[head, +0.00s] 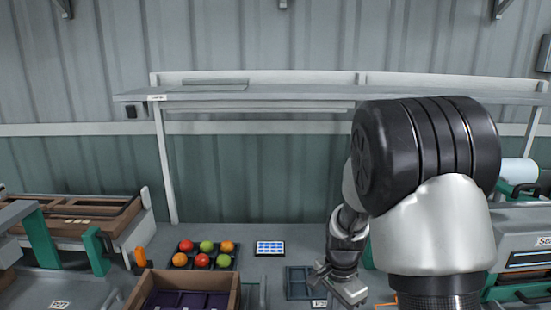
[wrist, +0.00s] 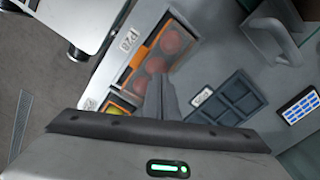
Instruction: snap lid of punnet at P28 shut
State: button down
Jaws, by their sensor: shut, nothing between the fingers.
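In the wrist view, a punnet (wrist: 127,72) with an orange edge holds several red tomatoes and lies beyond my fingers. A white label (wrist: 131,40) beside it seems to read P28. The tomatoes look dulled, as if under a clear lid, but I cannot tell whether the lid is up or down. My gripper (wrist: 160,88) is shut and empty, its fingers overlapping the punnet's right side in the picture; contact cannot be told. In the head view my gripper (head: 350,291) is low at the bench, and my arm hides most of the area to its right.
An empty dark compartment tray (head: 298,284) lies left of my gripper; it also shows in the wrist view (wrist: 228,101). A tray of red, green and orange tomatoes (head: 205,255), a small screen (head: 270,247) and a brown crate (head: 138,295) stand further left. A shelf (head: 300,97) spans the back.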

jog(key=shift+f+b, duration=0.75)
jog(key=shift+f, duration=0.35)
dwell(0.4)
jog(key=shift+r, duration=0.2)
notch_tip(320, 180, up, 7)
jog(key=p, duration=0.5)
jog(key=shift+f+p, duration=0.15)
jog(key=shift+p, duration=0.2)
jog(key=s+r+n+t+p, duration=0.1)
jog(key=s+r+n, duration=0.2)
jog(key=r, duration=0.6)
jog(key=s+r+n+t+p, duration=0.15)
jog(key=s+r, duration=0.25)
jog(key=r, duration=0.4)
jog(key=s+r+n+t+p, duration=0.1)
jog(key=s+r+n+t, duration=0.2)
jog(key=s+r+n, duration=0.4)
jog(key=s+r, duration=0.3)
jog(key=s, duration=0.1)
jog(key=shift+s, duration=0.2)
